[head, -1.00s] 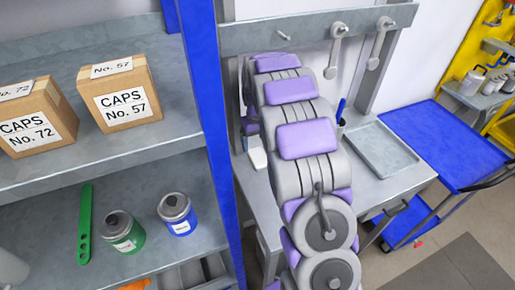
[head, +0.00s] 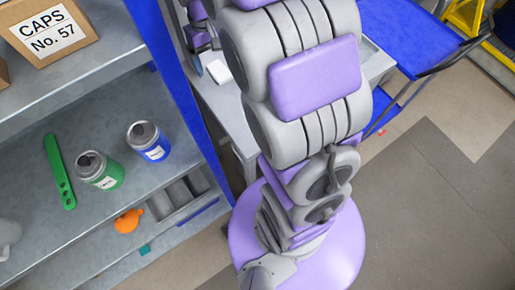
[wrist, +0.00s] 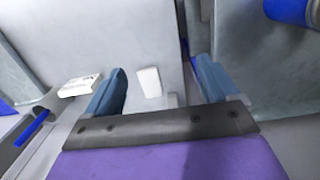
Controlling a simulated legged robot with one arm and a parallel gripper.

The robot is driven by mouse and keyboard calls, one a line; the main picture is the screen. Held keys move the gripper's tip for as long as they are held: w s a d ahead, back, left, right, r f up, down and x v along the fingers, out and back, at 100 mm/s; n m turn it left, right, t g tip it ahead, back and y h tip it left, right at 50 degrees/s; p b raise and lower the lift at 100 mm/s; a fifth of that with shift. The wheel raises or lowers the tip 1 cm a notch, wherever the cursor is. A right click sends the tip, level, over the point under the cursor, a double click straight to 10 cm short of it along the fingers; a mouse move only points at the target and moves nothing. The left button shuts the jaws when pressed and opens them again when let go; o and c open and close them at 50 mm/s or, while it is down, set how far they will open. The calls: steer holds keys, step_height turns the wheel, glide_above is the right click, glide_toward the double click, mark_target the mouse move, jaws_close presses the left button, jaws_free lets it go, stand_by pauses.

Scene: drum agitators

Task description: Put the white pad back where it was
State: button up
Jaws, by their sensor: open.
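A plain white pad (wrist: 148,82) shows in the wrist view against a light grey surface, between the two blue fingers of my gripper (wrist: 160,68) as pictured. The fingers are wide apart and touch nothing that I can see; how far they are from the pad is hard to tell. A second white, flat block with print on it (wrist: 78,86) lies left of the left finger. In the head view a white item (head: 218,70) lies on the grey worktable (head: 232,118), left of my arm. My gripper is mostly hidden by my arm there.
A shelf (head: 95,222) at left holds a green can (head: 100,172), a blue can (head: 149,143), a green strip (head: 59,172) and a carton (head: 48,32). A blue upright (head: 172,90) stands between shelf and worktable. A blue pen (wrist: 32,128) shows at the wrist view's left.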

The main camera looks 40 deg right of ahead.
steer(key=s+a, duration=0.3)
steer(key=s, duration=1.1)
steer(key=s+a+g, duration=0.1)
steer(key=s+a, duration=0.2)
steer(key=s, duration=1.1)
steer(key=shift+s+r, duration=0.15)
steer(key=shift+r, duration=0.2)
